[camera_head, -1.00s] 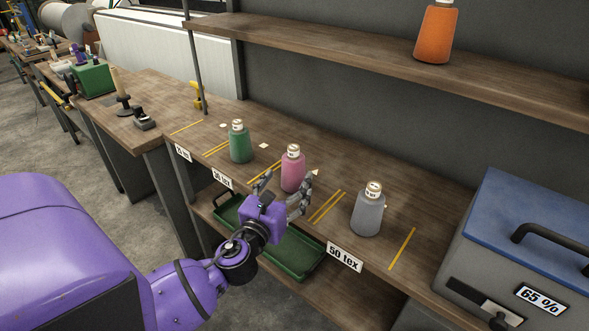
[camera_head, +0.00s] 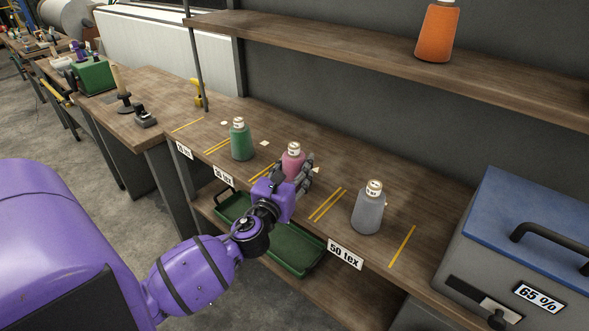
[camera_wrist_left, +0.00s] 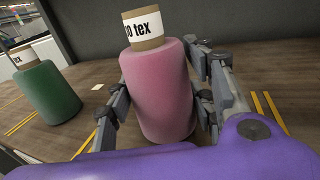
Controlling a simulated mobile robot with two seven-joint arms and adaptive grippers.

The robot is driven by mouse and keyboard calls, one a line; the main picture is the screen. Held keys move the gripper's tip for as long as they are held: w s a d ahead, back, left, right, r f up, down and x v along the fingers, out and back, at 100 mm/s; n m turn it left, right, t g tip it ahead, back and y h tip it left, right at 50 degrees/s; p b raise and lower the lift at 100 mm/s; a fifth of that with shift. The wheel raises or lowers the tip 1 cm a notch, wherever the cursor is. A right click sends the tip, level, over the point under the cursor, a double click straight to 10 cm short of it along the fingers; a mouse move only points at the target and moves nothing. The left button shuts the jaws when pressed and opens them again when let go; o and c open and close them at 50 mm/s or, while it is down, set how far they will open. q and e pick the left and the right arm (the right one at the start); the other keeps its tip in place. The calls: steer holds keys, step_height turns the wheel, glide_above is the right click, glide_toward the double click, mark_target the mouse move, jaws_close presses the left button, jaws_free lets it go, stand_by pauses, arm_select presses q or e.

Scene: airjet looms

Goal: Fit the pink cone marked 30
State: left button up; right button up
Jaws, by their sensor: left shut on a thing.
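The pink cone (camera_head: 292,160) stands upright on the wooden bench, between yellow line marks. It also shows in the left wrist view (camera_wrist_left: 160,92), with a white label at its top reading "0 tex"; the first digit is cut off. My left gripper (camera_head: 293,172) reaches in from the front, with its fingers on both sides of the cone. In the left wrist view the fingers (camera_wrist_left: 162,100) are shut on the cone's sides. The cone's lower part is hidden by the gripper in the head view. My right gripper is not in view.
A green cone (camera_head: 241,142) stands left of the pink one, and a grey cone (camera_head: 368,208) stands right. An orange cone (camera_head: 437,33) is on the shelf (camera_head: 330,50) above. A green tray (camera_head: 292,250) lies below. A blue-lidded case (camera_head: 530,235) stands at right.

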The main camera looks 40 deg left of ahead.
mark_target(290, 161)
arm_select(q)
steer(key=shift+c, duration=1.3)
steer(key=shift+r, duration=0.25)
step_height(290, 161, up, 4)
steer(key=shift+f+p, duration=0.2)
steer(key=shift+p, duration=0.4)
steer(key=s+d+r+p, duration=0.1)
steer(key=s+d+r, duration=0.3)
steer(key=s+r, duration=0.5)
steer(key=v, duration=0.4)
steer(key=shift+s+a, duration=0.2)
steer(key=shift+a, duration=0.1)
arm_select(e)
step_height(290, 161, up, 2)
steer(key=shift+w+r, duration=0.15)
